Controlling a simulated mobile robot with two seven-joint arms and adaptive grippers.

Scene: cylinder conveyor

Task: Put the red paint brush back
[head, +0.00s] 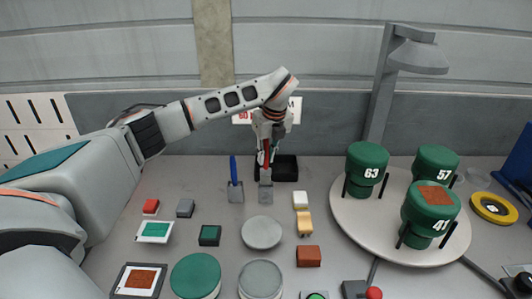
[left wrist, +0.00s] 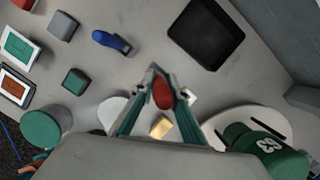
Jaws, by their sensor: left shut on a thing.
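The red paint brush (head: 266,153) is upright in the head view, in the jaws of my left gripper (head: 267,142). In the left wrist view, the red brush end (left wrist: 163,94) shows between the two fingertips (left wrist: 160,88). Below it stands a small grey holder (head: 266,192). The brush's lower end is close above or at this holder; I cannot tell whether it is inside. The blue paint brush (head: 233,170) stands upright in a similar grey holder (head: 236,193) to the left. My right gripper is not in view.
A black tray (head: 289,176) lies just behind the grey holder. A round turntable (head: 348,225) with green numbered drums (head: 367,170) is on the right, beside a lamp post (head: 381,95).

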